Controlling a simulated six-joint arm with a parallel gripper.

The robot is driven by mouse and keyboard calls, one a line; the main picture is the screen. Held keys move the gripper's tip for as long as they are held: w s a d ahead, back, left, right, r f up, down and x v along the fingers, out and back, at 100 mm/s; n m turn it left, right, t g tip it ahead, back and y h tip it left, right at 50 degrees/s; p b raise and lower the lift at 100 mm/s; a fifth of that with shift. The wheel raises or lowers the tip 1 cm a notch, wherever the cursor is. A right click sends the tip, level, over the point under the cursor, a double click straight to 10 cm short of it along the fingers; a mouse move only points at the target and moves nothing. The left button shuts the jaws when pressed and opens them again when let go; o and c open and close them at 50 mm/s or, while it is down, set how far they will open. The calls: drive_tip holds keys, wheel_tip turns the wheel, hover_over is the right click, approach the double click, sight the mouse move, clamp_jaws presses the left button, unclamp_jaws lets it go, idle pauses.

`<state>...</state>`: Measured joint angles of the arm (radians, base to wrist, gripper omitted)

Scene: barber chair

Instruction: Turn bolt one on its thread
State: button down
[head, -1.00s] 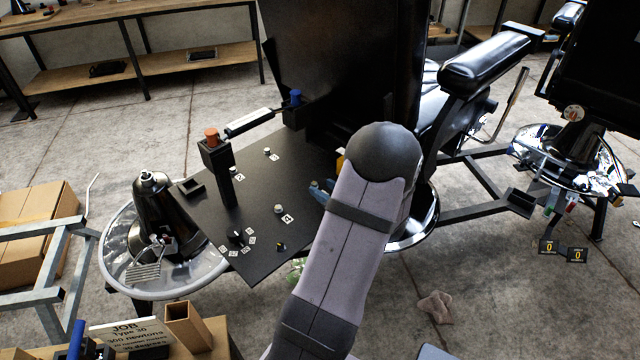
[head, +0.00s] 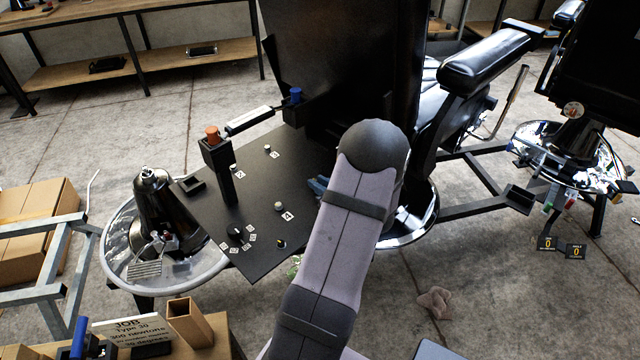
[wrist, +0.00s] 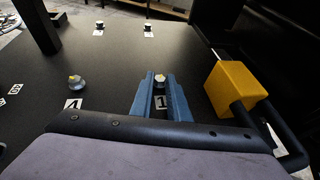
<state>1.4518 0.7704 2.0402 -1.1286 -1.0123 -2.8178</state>
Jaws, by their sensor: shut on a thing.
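Bolt one (wrist: 160,79) stands on the black plate (wrist: 115,55), a pale-topped bolt with a white tag (wrist: 161,102) reading 1 in front of it. My gripper (wrist: 161,77) has two blue fingers, one on each side of the bolt, and it is shut on the bolt's head. In the head view my gripper's blue fingers (head: 318,185) show only in part at the left edge of my arm. Bolt one is hidden behind my arm there. Whether the bolt is turned cannot be told.
A yellow block (wrist: 231,90) on a black bar stands close right of my gripper. Another bolt (wrist: 76,83) with tag 4 stands to the left. Further tagged bolts (wrist: 100,26) stand toward the back. A black post with an orange top (head: 212,133) rises from the plate.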

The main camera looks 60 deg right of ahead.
drive_tip(key=shift+f+b, duration=0.1)
drive_tip(key=shift+b, duration=0.3)
drive_tip(key=shift+w+a+f+m+g+h+b, duration=0.15)
drive_tip(key=shift+m+g+h+b, duration=0.15)
drive_tip(key=shift+m+h+b, duration=0.65)
drive_tip(key=m+g+h+b, duration=0.1)
drive_tip(key=b, duration=0.3)
drive_tip(key=g+h+b, duration=0.1)
drive_tip(key=b, duration=0.2)
drive_tip(key=shift+w+a+r+m+b, duration=0.1)
drive_tip(key=shift+w+r+m+b, duration=0.1)
drive_tip(key=shift+m+b, duration=0.15)
drive_tip(key=b, duration=0.2)
drive_tip(key=shift+a+r+m+g+h+b, duration=0.15)
drive_tip(key=shift+m+g+h+b, duration=0.15)
drive_tip(key=shift+m, duration=0.1)
drive_tip(key=shift+r, duration=0.15)
drive_tip(key=c, duration=1.8)
unclamp_jaws()
drive_tip(key=shift+o, duration=0.6)
